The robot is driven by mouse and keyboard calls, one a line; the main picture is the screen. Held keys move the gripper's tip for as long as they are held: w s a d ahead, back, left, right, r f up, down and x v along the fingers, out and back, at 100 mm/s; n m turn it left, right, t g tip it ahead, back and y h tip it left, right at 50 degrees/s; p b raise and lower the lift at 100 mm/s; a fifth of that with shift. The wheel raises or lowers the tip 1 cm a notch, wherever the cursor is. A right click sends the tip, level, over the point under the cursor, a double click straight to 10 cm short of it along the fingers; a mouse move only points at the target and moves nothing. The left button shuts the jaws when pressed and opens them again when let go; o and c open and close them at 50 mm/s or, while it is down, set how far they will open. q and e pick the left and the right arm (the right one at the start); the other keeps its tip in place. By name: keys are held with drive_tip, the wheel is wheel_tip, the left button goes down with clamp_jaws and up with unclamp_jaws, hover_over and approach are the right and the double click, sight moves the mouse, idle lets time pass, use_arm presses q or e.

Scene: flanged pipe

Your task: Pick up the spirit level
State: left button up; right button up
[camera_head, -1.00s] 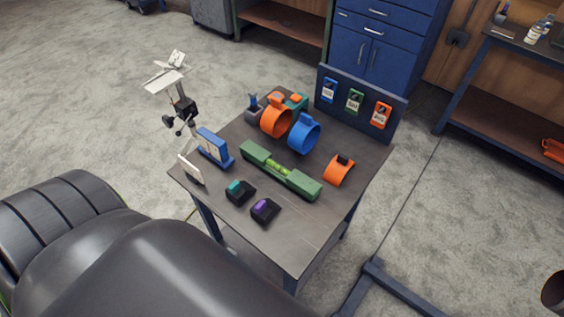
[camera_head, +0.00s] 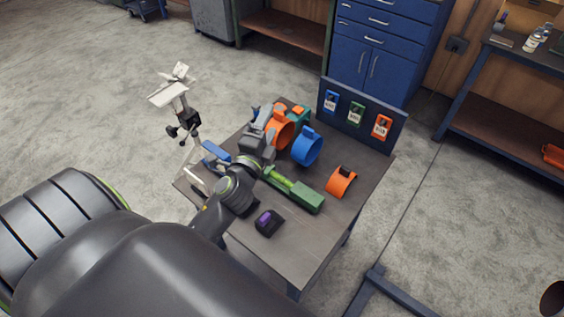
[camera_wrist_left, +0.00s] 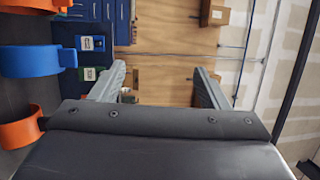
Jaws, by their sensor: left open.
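The spirit level (camera_head: 307,198) is a green bar with a yellow-green vial, lying on the table. Its left end is hidden behind my left arm in the head view. My left gripper (camera_head: 262,135) is over the table, above and beside the level's left part. I cannot tell from the head view whether it touches the level. In the left wrist view the two fingers of the left gripper (camera_wrist_left: 158,82) are spread apart with nothing between them. The level does not show in that view. My right gripper is not in view.
Behind the level stand an orange ring clamp (camera_head: 281,132) and a blue one (camera_head: 307,147). An orange half ring (camera_head: 341,182) lies to its right, a black block with purple top (camera_head: 268,223) in front. The table's (camera_head: 300,244) front right is clear. A tagged panel (camera_head: 386,107) stands behind.

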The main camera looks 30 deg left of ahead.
use_arm(q)
drive_tip(key=w+d+r+m+t+h, duration=0.2)
drive_tip(key=w+d+r+m+h, duration=0.2)
drive_tip(key=d+m+h, duration=0.45)
drive_tip(key=w+d+f+m+g+h, duration=0.15)
drive_tip(key=d+m+g+h, duration=0.45)
drive_tip(key=m, duration=1)
drive_tip(key=m+g+y, duration=1)
drive_tip(key=m+g, duration=0.5)
hover_over(282, 177)
wheel_tip(282, 177, down, 13)
drive_tip(key=f+b, duration=1.1)
drive_tip(key=shift+s+d, duration=0.1)
drive_tip(key=shift+s, duration=0.15)
drive_tip(key=f+b, duration=0.2)
drive_tip(key=b, duration=0.1)
drive_tip(key=f+b, duration=0.3)
drive_tip(key=shift+w+f, duration=0.2)
drive_tip(key=shift+f, duration=0.15)
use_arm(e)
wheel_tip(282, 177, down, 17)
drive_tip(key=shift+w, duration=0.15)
